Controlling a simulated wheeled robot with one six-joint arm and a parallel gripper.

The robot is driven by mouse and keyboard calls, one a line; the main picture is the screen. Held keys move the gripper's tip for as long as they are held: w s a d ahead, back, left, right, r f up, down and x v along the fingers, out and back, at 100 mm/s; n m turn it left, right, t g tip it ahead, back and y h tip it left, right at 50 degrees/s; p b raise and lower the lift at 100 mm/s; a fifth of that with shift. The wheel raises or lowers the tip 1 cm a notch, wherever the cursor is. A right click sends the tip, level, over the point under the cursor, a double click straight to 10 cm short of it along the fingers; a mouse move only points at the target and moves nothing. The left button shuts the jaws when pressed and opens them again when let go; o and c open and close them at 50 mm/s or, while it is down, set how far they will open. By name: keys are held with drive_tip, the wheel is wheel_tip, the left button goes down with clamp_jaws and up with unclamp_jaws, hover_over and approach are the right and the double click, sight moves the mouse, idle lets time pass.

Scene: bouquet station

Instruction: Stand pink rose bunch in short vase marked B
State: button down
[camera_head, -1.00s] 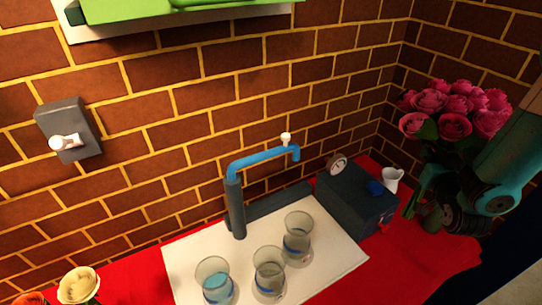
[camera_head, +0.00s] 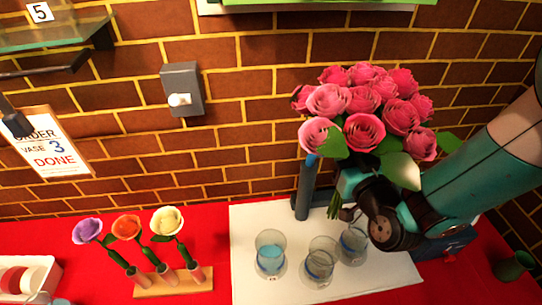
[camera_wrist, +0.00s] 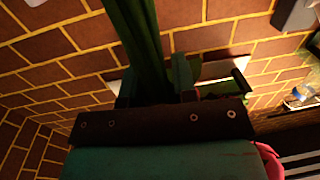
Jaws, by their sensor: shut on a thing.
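The pink rose bunch (camera_head: 362,112) is held upright above the white mat (camera_head: 245,225), its bound green stems pointing down. My gripper (camera_head: 346,196) is shut on the stems below the blooms. In the wrist view the green stems (camera_wrist: 140,40) run between my gripper's jaws (camera_wrist: 155,92). Three short clear glass vases with bluish water stand on the mat: a left one (camera_head: 270,254), a middle one (camera_head: 320,262) and a right one (camera_head: 353,246), partly hidden behind my gripper and the stems. I cannot read a letter B on any of them.
A tap post (camera_head: 305,190) stands behind the vases, partly hidden by the roses. A wooden rack (camera_head: 172,285) with purple, orange and cream flowers stands at left. A wall switch (camera_head: 182,90), an order card (camera_head: 52,145) and a glass shelf (camera_head: 50,35) are on the brick wall.

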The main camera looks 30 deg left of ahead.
drive_tip(key=s+a+r+n+g+y+p, duration=0.15)
drive_tip(key=s+a+n+g+y, duration=0.3)
drive_tip(key=s+a, duration=0.75)
wheel_tip(320, 180, down, 20)
drive_tip(key=s+b, duration=0.1)
drive_tip(key=b, duration=2)
drive_tip(key=shift+d+m+h, duration=0.35)
drive_tip(key=shift+d+h, duration=0.05)
drive_tip(key=shift+h, duration=0.05)
drive_tip(key=shift+f+b, duration=0.45)
drive_tip(key=shift+b, duration=0.15)
idle(0.4)
drive_tip(key=c, duration=0.8)
unclamp_jaws()
drive_tip(key=shift+s, duration=0.1)
